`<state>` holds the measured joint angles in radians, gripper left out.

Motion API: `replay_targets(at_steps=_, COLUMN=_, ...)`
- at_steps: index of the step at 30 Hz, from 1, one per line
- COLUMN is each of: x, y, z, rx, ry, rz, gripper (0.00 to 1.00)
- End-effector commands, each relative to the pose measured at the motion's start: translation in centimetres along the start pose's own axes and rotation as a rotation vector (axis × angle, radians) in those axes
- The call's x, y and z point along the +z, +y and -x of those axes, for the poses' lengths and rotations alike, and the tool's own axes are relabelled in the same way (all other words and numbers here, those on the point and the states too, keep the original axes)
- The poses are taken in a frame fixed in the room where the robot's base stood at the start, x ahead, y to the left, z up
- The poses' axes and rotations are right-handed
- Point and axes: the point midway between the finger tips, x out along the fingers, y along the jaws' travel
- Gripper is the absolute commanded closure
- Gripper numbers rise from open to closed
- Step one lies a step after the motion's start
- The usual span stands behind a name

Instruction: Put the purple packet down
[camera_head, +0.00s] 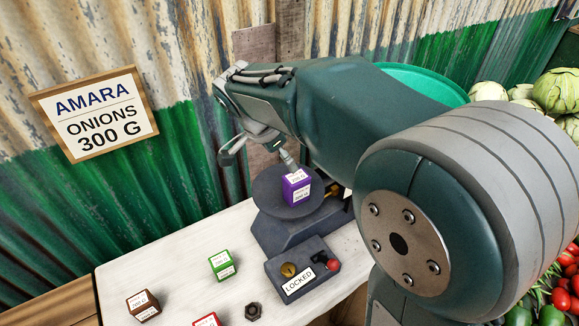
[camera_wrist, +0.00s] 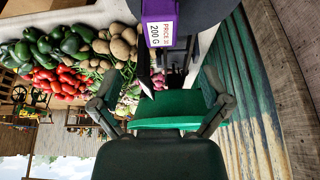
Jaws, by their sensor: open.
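The purple packet (camera_head: 296,187) stands on the dark round pan (camera_head: 268,196) of the scale, near the pan's right side. Its white label reads 200 G in the wrist view (camera_wrist: 160,34), where it is at the top centre. My gripper (camera_head: 260,154) is open above the pan. In the head view, one fingertip is close above the packet's top; whether it touches I cannot tell. In the wrist view the spread fingers of my gripper (camera_wrist: 160,98) have no packet between them.
A control box (camera_head: 302,270) marked LOCKED is in front of the scale. A green packet (camera_head: 222,264), a brown packet (camera_head: 144,304), a red packet (camera_head: 207,320) and a dark nut (camera_head: 254,311) are on the white counter (camera_head: 180,262). A sign (camera_head: 95,113) reads AMARA ONIONS 300 G.

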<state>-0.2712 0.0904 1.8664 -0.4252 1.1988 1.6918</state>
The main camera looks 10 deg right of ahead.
Motion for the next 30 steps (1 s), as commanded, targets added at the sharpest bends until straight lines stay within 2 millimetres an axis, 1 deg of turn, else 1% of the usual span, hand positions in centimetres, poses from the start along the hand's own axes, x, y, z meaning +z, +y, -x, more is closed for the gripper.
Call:
replay_targets(at_steps=2, x=0.0, y=0.1, z=0.6, rx=-0.002, ry=-0.001, rz=0.001, gripper=0.04)
replay_targets(at_steps=5, x=-0.3, y=0.9, z=1.1, rx=-0.014, ry=-0.014, rz=0.04, gripper=0.04)
replay_targets(at_steps=8, x=-1.0, y=3.3, z=1.8, rx=-0.056, ry=-0.048, rz=0.15, gripper=0.04)
replay_targets(at_steps=13, x=-1.5, y=8.5, z=2.8, rx=-0.176, ry=-0.095, rz=0.422, gripper=0.04)
replay_targets(at_steps=17, x=-1.1, y=12.2, z=3.1, rx=-0.282, ry=-0.092, rz=0.63, gripper=0.04)
replay_targets(at_steps=21, x=-0.4, y=15.8, z=3.0, rx=-0.399, ry=-0.047, rz=0.846, gripper=0.04)
replay_targets(at_steps=25, x=0.5, y=18.3, z=2.6, rx=-0.486, ry=0.02, rz=1.011, gripper=0.04)
replay_targets(at_steps=27, x=0.9, y=19.1, z=2.4, rx=-0.514, ry=0.05, rz=1.075, gripper=0.04)
replay_targets(at_steps=30, x=1.1, y=19.7, z=2.2, rx=-0.536, ry=0.078, rz=1.125, gripper=0.04)
